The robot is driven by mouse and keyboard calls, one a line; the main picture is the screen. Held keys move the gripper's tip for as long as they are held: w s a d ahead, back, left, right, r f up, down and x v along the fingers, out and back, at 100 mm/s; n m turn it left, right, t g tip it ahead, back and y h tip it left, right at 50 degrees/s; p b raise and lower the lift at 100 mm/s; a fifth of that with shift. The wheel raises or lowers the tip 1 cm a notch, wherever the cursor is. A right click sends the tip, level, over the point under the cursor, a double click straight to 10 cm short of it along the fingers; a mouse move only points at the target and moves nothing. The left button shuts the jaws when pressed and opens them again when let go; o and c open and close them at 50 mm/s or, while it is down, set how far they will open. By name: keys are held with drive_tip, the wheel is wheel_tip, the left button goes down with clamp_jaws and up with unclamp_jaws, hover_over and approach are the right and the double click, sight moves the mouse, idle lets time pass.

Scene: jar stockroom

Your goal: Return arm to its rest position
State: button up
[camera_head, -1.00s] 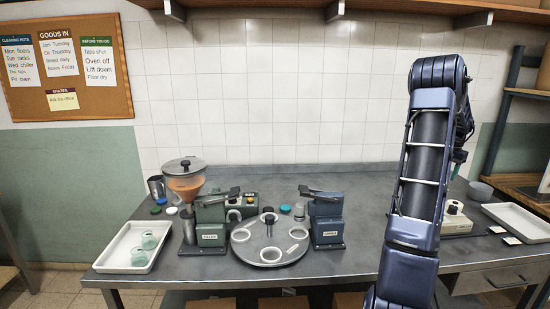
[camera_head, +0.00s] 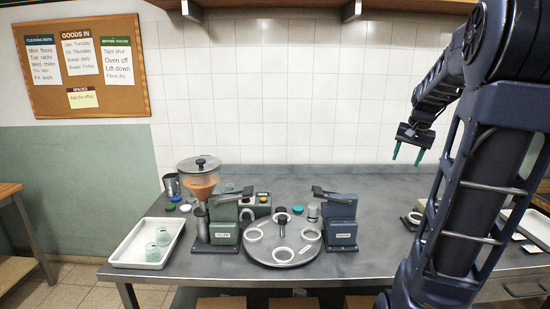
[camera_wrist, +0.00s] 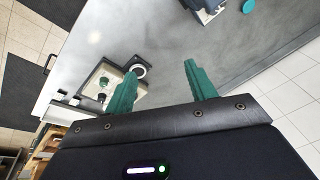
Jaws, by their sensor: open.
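My gripper (camera_head: 408,154) hangs at the right, above the rear of the metal bench, with its two green fingers apart and nothing between them. In the wrist view my gripper (camera_wrist: 160,85) is also open and empty, with the bench top below it. My arm rises at the right of the head view, bent at the top, and covers part of the bench's right side.
The bench (camera_head: 355,200) holds a white tray (camera_head: 127,245) with two jars, a hopper filler (camera_head: 222,232), a turntable (camera_head: 283,258) and a blue-grey press (camera_head: 340,222). In the wrist view a pale device (camera_wrist: 100,82) sits below the left finger. A shelf runs overhead.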

drive_tip(key=s+a+f+n+t, duration=0.1)
drive_tip(key=s+a+f+n, duration=0.1)
drive_tip(key=s+a, duration=0.6)
drive_tip(key=s+a+f+n, duration=0.2)
drive_tip(key=s+a+n, duration=0.2)
drive_tip(key=s+a, duration=0.4)
drive_tip(key=s, duration=0.3)
drive_tip(key=shift+s+a+f+t, duration=0.2)
drive_tip(key=shift+s+t, duration=0.1)
drive_tip(key=shift+t, duration=0.1)
drive_tip(key=shift+d, duration=0.1)
drive_tip(key=shift+c, duration=0.5)
idle(0.3)
